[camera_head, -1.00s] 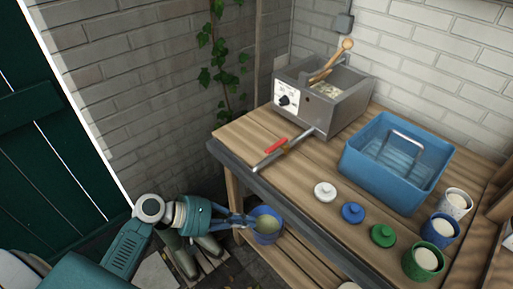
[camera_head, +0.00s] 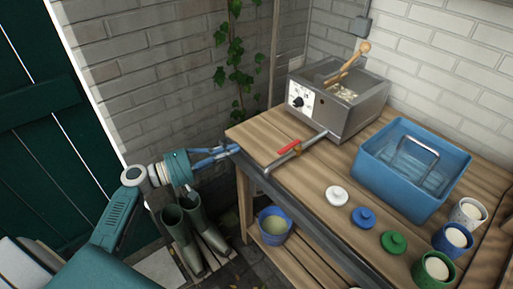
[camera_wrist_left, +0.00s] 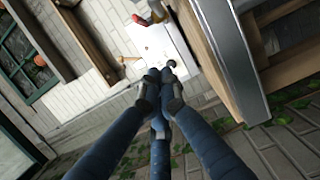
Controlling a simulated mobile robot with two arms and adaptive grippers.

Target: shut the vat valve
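The grey metal vat (camera_head: 350,118) stands at the back left of the wooden bench. Its outlet pipe (camera_head: 313,141) runs out over the bench toward the front left edge. The vat valve's red lever (camera_head: 289,146) lies roughly in line with the pipe. A small red part, probably this lever, shows near the top of the left wrist view (camera_wrist_left: 141,20). My left gripper (camera_head: 236,149) is left of the bench corner, apart from the lever and empty. Its fingertips are close together in the left wrist view (camera_wrist_left: 162,75). My right gripper is not in view.
A blue bucket (camera_head: 265,216) with yellowish contents stands low by the bench. Boots (camera_head: 206,225) stand beneath my left arm. A blue tub (camera_head: 389,194), white, blue and green lids, and cups (camera_head: 436,272) occupy the bench's right side. The bench's front edge (camera_head: 290,204) lies beside my gripper.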

